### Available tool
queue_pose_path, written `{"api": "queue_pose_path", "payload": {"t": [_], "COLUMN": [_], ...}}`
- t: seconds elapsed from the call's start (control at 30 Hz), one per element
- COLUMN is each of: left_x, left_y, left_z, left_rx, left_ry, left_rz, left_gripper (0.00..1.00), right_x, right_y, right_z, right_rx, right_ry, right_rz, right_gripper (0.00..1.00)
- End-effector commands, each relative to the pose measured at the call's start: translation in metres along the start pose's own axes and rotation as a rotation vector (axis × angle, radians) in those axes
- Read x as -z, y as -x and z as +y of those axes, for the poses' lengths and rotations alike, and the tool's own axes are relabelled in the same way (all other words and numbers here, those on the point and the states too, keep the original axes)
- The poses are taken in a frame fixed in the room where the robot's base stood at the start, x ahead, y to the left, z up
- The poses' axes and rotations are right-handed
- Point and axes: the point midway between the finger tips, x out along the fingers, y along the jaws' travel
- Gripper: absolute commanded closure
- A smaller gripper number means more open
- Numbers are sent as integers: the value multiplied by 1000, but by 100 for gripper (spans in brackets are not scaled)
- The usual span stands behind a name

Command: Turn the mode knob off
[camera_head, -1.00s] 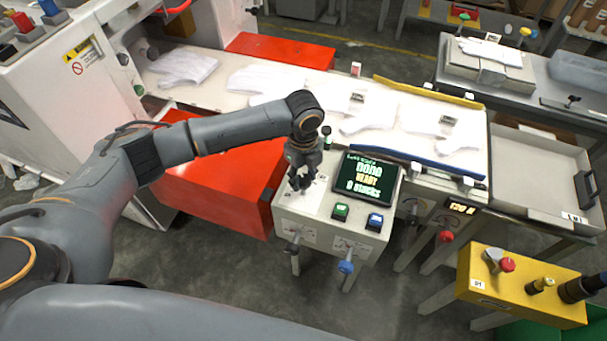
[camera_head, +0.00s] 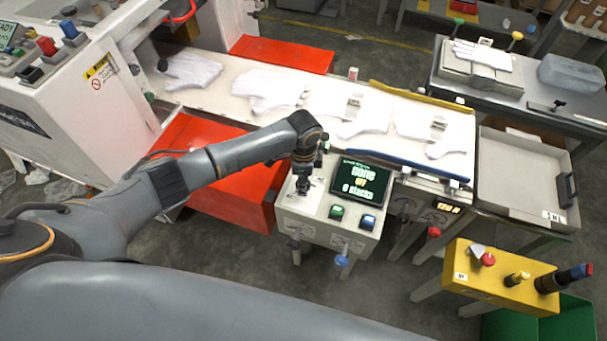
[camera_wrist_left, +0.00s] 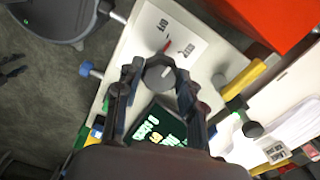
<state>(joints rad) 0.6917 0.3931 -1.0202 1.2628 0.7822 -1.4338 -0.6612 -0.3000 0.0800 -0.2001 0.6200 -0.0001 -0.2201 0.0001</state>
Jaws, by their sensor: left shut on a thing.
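In the head view my left gripper (camera_head: 303,184) reaches down onto the box top and hides the knob. The small screen (camera_head: 361,180) beside it reads "none", "OFF", "0 stacks". It also shows in the left wrist view (camera_wrist_left: 155,128). My right gripper is not in view.
A green button (camera_head: 336,212) and a blue button (camera_head: 368,222) sit in front of the screen. White gloves (camera_head: 357,118) lie on the conveyor behind.

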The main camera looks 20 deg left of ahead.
Motion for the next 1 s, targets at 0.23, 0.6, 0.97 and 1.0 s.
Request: {"api": "queue_pose_path", "payload": {"t": [0.23,0.6,0.97,1.0], "left_x": [1,0,0,0], "left_y": [2,0,0,0], "left_z": [1,0,0,0], "left_rx": [-2,0,1,1], "left_ry": [148,235,239,239], "left_rz": [1,0,1,1], "left_gripper": [93,93,93,59], "right_x": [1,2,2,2], "right_y": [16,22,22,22], "right_z": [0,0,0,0], "right_rx": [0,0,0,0], "right_ry": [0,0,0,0], "right_rz": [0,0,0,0], "right_gripper": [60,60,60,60]}}
